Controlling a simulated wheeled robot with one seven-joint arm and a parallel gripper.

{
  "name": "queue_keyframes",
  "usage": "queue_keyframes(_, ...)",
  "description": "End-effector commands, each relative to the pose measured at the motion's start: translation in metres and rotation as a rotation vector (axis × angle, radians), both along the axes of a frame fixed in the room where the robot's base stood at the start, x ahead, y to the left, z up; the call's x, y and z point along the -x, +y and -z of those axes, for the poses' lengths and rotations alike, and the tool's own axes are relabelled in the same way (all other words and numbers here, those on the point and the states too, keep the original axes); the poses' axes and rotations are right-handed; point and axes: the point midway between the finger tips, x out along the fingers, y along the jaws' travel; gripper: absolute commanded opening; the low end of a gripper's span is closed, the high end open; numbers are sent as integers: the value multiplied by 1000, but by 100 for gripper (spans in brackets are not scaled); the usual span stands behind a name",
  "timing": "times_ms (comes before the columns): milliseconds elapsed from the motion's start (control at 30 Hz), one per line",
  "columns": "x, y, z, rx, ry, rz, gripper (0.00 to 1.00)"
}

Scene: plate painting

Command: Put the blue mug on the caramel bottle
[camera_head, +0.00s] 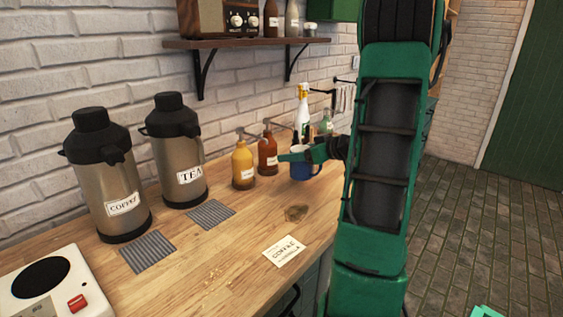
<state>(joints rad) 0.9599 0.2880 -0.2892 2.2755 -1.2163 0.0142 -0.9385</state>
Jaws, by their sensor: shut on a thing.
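The blue mug (303,170), blue outside with a pale rim, is near the right part of the counter. My gripper (296,156) is green and shut on the mug at its rim. The fingers cover part of the mug, and I cannot tell whether its base touches the counter. Left of the mug stand two upright pump bottles, an amber-yellow one (243,167) and a red-brown one (267,155). Their labels are too small to read, so I cannot tell which is the caramel bottle. The mug is beside the red-brown bottle, apart from the yellow one.
Coffee (103,180) and tea (178,155) dispensers stand on the left, with metal grates in front. A shelf (245,42) hangs above.

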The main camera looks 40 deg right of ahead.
Motion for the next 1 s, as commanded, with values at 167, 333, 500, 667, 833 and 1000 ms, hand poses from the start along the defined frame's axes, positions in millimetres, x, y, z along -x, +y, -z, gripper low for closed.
queue_keyframes(167,-23,4,-1,1,-1,-2,26)
queue_keyframes(333,-29,4,-1,2,-2,0,26)
queue_keyframes(500,-40,6,-1,1,-1,-3,26)
queue_keyframes(667,-42,5,15,-2,0,2,26)
queue_keyframes(833,-42,6,33,-2,-1,1,26)
queue_keyframes(1000,-42,6,35,1,-2,0,26)
